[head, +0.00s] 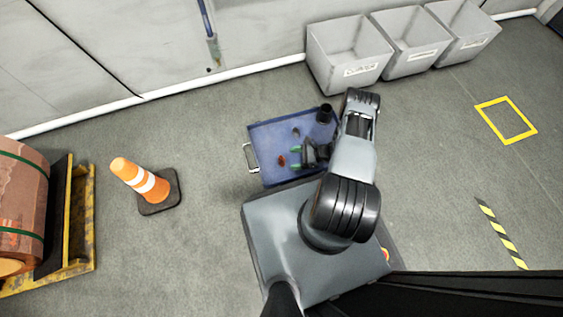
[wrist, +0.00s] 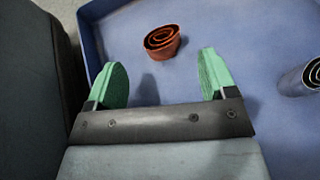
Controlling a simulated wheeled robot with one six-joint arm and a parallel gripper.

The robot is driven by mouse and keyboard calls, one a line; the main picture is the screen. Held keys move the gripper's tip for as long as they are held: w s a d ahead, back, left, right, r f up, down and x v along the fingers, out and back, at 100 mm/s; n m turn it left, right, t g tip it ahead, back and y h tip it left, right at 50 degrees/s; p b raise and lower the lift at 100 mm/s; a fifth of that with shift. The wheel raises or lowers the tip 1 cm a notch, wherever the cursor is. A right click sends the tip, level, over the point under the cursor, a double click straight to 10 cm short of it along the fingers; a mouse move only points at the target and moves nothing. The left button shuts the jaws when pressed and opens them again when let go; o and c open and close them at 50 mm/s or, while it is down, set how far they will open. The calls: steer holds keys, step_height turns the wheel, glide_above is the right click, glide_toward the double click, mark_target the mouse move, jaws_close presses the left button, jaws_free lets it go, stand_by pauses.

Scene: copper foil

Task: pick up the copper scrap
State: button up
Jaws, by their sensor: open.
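The copper scrap (wrist: 162,42) is a small reddish-brown coil lying on the floor of a blue tray (wrist: 262,35). In the head view the copper scrap (head: 282,160) is a small red spot in the lower left part of the tray (head: 268,136). My gripper (wrist: 160,77) is open, with green finger pads and nothing between them. In the wrist view the scrap shows just beyond the fingertips, between their lines and apart from both. In the head view my gripper (head: 296,158) is low over the tray, beside the scrap.
A grey coiled piece (wrist: 314,76) lies to the right in the tray. A dark cup-like thing (head: 325,114) stands at the tray's far right corner. Grey bins (head: 349,55) line the wall. An orange cone (head: 142,181) stands left, with open floor between it and the tray.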

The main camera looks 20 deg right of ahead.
mark_target(284, 160)
steer(key=shift+b+x, duration=1.15)
steer(key=shift+x, duration=1.55)
steer(key=shift+w+r, duration=0.1)
steer(key=shift+c, duration=0.2)
steer(key=c, duration=1)
steer(key=shift+o, duration=0.2)
